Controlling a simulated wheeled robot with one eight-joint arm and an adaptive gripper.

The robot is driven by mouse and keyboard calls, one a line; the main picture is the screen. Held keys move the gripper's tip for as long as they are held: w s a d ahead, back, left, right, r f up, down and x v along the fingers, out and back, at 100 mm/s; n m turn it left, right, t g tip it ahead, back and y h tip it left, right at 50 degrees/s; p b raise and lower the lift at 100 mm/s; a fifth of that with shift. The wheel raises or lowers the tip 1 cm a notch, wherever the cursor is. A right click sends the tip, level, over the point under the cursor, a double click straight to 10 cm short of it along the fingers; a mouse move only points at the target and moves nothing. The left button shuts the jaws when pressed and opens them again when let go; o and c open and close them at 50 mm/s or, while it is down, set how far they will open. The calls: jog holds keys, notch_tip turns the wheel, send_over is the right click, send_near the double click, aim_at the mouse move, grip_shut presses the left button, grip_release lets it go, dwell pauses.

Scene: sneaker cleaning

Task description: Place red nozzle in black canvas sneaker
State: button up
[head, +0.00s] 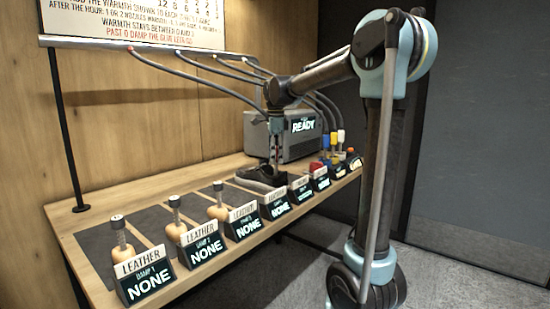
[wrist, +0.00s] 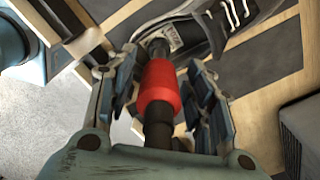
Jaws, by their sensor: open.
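The black canvas sneaker (head: 260,180) with white laces lies on the bench; its laced upper (wrist: 228,22) fills the top of the wrist view. The red nozzle (wrist: 160,88), a red sleeve on a dark stem, stands between the fingers of my gripper (wrist: 160,95). Its dark far end overlaps the sneaker's opening; how deep it sits I cannot tell. The fingers are spread on both sides of the red sleeve, with a gap at least on the right. In the head view my gripper (head: 275,142) points down above the sneaker.
Shoe trees (head: 175,228) with metal tops stand in a row on dark mats to the left, behind tilted signs (head: 204,247). A grey machine reading READY (head: 258,141) is behind my gripper. Coloured nozzles (head: 340,136) stand at the right. Hoses (head: 200,80) hang from an overhead rail.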

notch_tip(320, 180, up, 12)
jog(key=shift+r, duration=0.1)
dwell(0.5)
jog(key=s+d+f+n+t, duration=0.1)
jog(key=s+d+f+n, duration=0.7)
jog(key=s+d+f, duration=0.55)
jog(key=s+d+f+n, duration=0.4)
jog(key=s+f, duration=0.5)
jog(key=f, duration=0.1)
jog(key=s+d+f+n+t, duration=0.1)
jog(key=s+d+f+n, duration=0.2)
jog(key=s+f, duration=0.6)
notch_tip(320, 180, down, 2)
jog(key=shift+d+f+n, duration=0.25)
jog(key=shift+d+n, duration=0.15)
jog(key=shift+n, duration=0.5)
jog(key=shift+s, duration=0.1)
